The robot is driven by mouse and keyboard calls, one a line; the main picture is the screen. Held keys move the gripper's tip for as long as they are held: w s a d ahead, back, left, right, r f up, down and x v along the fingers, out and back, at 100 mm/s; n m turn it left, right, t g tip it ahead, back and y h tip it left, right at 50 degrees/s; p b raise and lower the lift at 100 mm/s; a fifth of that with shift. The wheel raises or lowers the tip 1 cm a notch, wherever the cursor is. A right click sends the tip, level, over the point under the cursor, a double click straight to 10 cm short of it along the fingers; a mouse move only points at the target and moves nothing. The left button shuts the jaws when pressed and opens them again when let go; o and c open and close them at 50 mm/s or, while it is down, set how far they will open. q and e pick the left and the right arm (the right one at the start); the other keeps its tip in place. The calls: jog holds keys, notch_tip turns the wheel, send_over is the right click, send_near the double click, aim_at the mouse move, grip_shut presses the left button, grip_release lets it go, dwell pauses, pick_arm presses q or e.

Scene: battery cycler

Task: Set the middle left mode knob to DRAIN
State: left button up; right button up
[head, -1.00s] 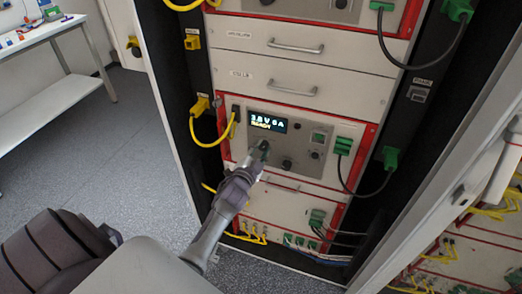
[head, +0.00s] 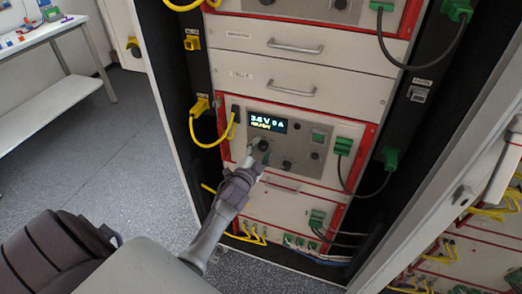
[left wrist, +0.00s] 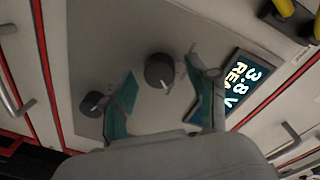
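The middle unit has a grey front panel (head: 309,164) with a lit display (head: 267,123) that reads about 3.8 V with READY below. A dark round knob (head: 263,145) sits under the display. My left gripper (head: 256,150) is at this knob. In the left wrist view the knob (left wrist: 159,70) has a pale pointer mark and lies between and just beyond the teal fingertips (left wrist: 165,92). The fingers are apart, with visible gaps on both sides of the knob. A second knob (head: 286,165) sits lower right, outside the fingers. Knob labels are not readable. My right gripper is not in view.
A yellow cable (head: 222,141) loops left of the panel. A green connector (head: 343,146) with a black cable is on the right. Drawers with handles (head: 292,90) are above. An open cabinet door stands right. A white table (head: 45,33) is far left.

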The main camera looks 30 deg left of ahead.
pick_arm(q)
jog(key=shift+s, duration=0.25)
jog(key=s+d, duration=0.2)
jog(key=s, duration=0.9)
jog(key=shift+s+d+r, duration=0.15)
jog(key=shift+r, duration=0.1)
jog(key=s+d+f+n+g+h, duration=0.1)
jog(key=s+d+f+g, duration=0.25)
jog(key=f, duration=0.75)
jog(key=s+d+f+n+g+h, duration=0.15)
jog(key=s+f, duration=0.35)
jog(key=f, duration=0.5)
jog(key=s+d+f+n+g, duration=0.1)
jog(key=s+d+f+g, duration=0.3)
jog(key=f, duration=0.7)
jog(key=s+d+f+g, duration=0.1)
jog(key=s+f, duration=0.3)
jog(key=s, duration=0.5)
jog(key=s+f+n+g, duration=0.1)
jog(key=s+f+g, duration=0.2)
jog(key=s, duration=0.7)
jog(key=s+d+f+n+g, duration=0.1)
jog(key=s+f+g, duration=0.2)
jog(key=s+f, duration=0.4)
jog(key=shift+s+d+f+h, duration=0.25)
jog(key=shift+s+d+h, duration=0.15)
jog(key=shift+s, duration=0.75)
